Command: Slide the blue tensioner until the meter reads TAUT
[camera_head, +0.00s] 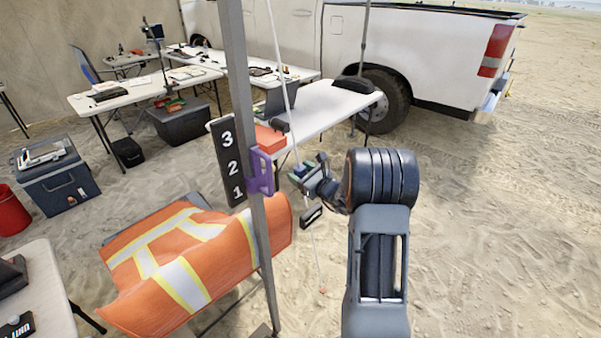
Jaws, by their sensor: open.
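A thin pale guy line (279,55) runs down from the top to an orange-tipped end in the sand. A small blue and green piece (299,171), apparently the blue tensioner, sits on the line beside my gripper (305,193). My gripper is open, with its jaws close to the line. It partly covers the blue piece, so I cannot tell whether they touch. A dark device with light lettering (17,328) is cut off at the lower left. I cannot read it clearly or tell whether it is the meter.
A metal pole (243,90) stands left of my gripper, with a black 1-2-3 board (227,161) and a purple bracket (261,171). A white table (335,105) stands behind. Open sand (500,220) lies to the right.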

